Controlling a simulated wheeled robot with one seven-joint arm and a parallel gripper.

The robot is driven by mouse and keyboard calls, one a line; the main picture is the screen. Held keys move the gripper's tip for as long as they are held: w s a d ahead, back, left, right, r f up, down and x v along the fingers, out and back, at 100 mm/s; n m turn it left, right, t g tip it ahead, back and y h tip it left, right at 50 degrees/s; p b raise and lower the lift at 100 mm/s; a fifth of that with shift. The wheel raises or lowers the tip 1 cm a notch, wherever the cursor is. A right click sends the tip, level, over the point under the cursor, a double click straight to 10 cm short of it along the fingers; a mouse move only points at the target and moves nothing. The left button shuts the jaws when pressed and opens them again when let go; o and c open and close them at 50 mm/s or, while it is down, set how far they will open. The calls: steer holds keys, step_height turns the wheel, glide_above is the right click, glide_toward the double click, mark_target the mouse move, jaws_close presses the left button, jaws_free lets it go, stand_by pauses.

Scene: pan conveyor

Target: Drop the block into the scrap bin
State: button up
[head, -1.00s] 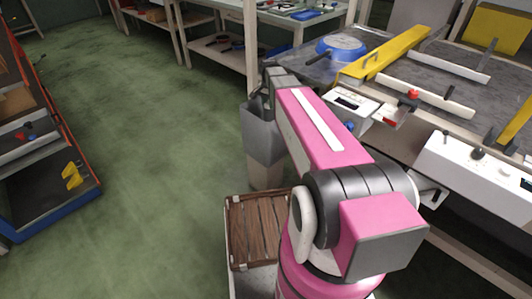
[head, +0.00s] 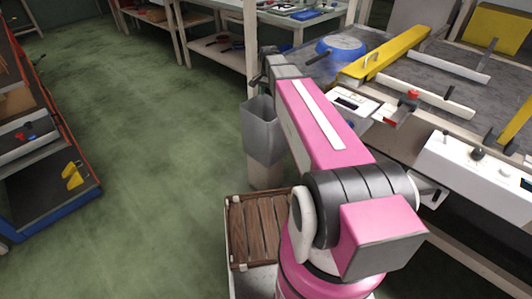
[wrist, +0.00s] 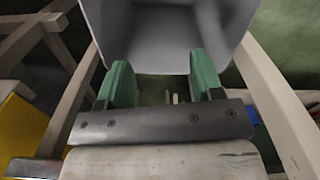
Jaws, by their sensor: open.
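The grey scrap bin (head: 262,130) stands left of my arm in the head view, on a pale post. In the wrist view the grey bin (wrist: 160,30) fills the top middle, just beyond my fingers. My gripper (wrist: 160,75) shows two green fingers spread apart with nothing visibly held between them. In the head view my gripper is mostly hidden at the far end of my arm, near the bin's rim. I see no block in any view; the bin's bottom cannot be seen clearly.
A workbench with the conveyor (head: 440,75), yellow rail (head: 385,57) and blue pan (head: 341,47) stands to the right. A wooden crate (head: 262,225) is in front of the bin. A red and blue rack stands at the left. Green floor lies open between.

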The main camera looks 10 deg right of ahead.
steer(key=shift+r, duration=2.7)
steer(key=shift+s, duration=0.1)
